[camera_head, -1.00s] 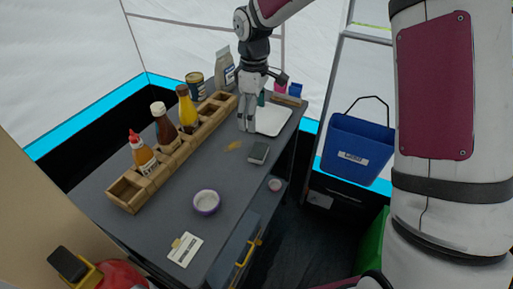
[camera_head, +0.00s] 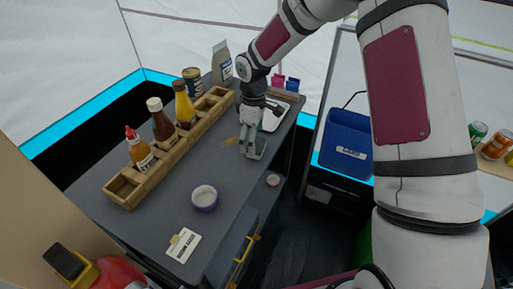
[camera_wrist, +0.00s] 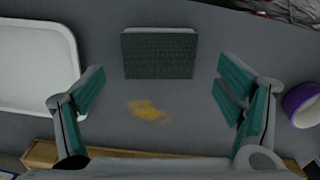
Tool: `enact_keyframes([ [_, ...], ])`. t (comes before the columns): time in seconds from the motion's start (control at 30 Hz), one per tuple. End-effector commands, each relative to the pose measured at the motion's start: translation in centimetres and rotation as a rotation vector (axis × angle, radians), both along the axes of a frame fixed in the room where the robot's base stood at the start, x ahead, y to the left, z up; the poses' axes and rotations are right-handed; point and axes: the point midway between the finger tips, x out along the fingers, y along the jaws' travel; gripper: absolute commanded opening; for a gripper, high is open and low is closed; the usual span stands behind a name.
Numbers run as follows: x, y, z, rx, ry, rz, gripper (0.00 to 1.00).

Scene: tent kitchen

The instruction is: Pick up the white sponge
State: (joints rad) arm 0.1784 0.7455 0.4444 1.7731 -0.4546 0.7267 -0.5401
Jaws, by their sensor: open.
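The sponge (camera_wrist: 159,55) lies flat on the grey counter in the wrist view, with a dark green scouring face up and a thin pale edge along its far side. In the head view the sponge (camera_head: 260,150) is small and partly hidden by my gripper (camera_head: 252,146). In the wrist view my gripper (camera_wrist: 163,90) is open and empty. Its two green-padded fingers stand wide apart, one to each side of the sponge and nearer the bottom of the picture. I see no contact with the sponge.
A yellow stain (camera_wrist: 148,110) lies beside the sponge. A white tray (camera_wrist: 35,72) is at the left and a purple-rimmed bowl (camera_wrist: 302,106) at the right in the wrist view. A wooden bottle rack (camera_head: 164,160) runs along the counter (camera_head: 160,220).

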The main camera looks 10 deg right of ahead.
Motion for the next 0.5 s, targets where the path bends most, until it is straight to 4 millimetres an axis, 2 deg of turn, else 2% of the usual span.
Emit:
enact_keyframes([
  [0.1,-0.1,-0.2,-1.9,0.001,0.003,0.000,0.86],
  [0.2,0.0,-0.2,-2.8,0.000,0.001,0.000,0.86],
  [0.43,0.0,-0.2,-3.0,0.000,0.000,0.000,0.86],
  [0.5,0.0,-0.2,-3.0,0.000,0.000,0.000,0.71],
])
